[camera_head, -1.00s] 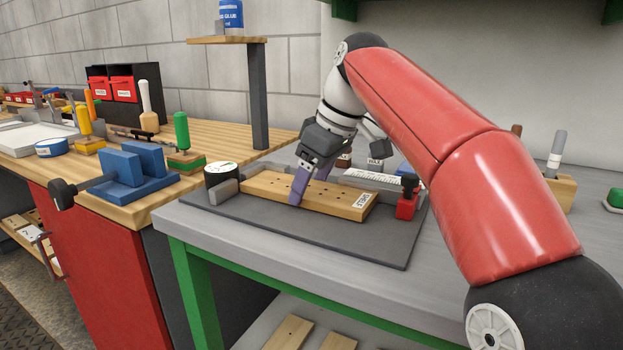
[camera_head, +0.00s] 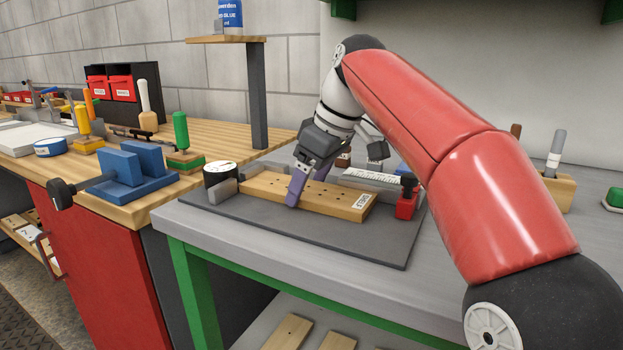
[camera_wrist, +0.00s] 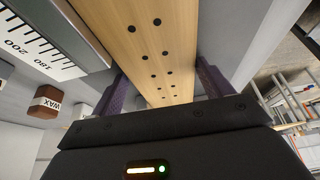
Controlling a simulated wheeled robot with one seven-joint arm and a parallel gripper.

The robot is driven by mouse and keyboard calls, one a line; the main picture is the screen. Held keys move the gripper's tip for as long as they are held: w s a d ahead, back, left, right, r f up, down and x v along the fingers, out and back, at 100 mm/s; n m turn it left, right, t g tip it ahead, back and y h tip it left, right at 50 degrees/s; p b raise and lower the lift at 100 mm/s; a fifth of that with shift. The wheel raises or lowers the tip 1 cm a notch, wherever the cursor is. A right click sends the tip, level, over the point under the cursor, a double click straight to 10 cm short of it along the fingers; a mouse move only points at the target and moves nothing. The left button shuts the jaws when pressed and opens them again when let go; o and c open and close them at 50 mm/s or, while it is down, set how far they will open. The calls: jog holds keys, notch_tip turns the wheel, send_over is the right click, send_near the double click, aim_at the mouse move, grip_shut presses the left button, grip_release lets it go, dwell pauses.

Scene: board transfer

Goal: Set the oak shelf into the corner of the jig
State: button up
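The oak shelf (camera_head: 325,197) is a long pale board with rows of dark holes and a white label at its right end. It lies flat on the dark jig plate (camera_head: 300,230). Its left end is close to a small grey block (camera_head: 223,190); contact there is unclear. A grey fence with a ruler (camera_head: 372,177) runs along its far side. My gripper (camera_head: 306,180) straddles the shelf left of its middle. In the wrist view, its purple fingers (camera_wrist: 160,85) lie close against both long edges of the shelf (camera_wrist: 150,45), apparently shut on it. The far finger is partly hidden in the head view.
A black-sided round tin (camera_head: 220,180) stands at the jig's left end, and a red clamp-like block (camera_head: 407,200) at its right. A brown WAX block (camera_wrist: 46,102) shows beside the ruler. A blue vise (camera_head: 130,175) stands on the left bench. The plate's front is clear.

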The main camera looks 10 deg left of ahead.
jog(key=o, duration=0.4)
jog(key=v, duration=0.7)
jog(key=shift+a, duration=0.1)
jog(key=shift+r, duration=0.4)
jog(key=shift+s, duration=0.1)
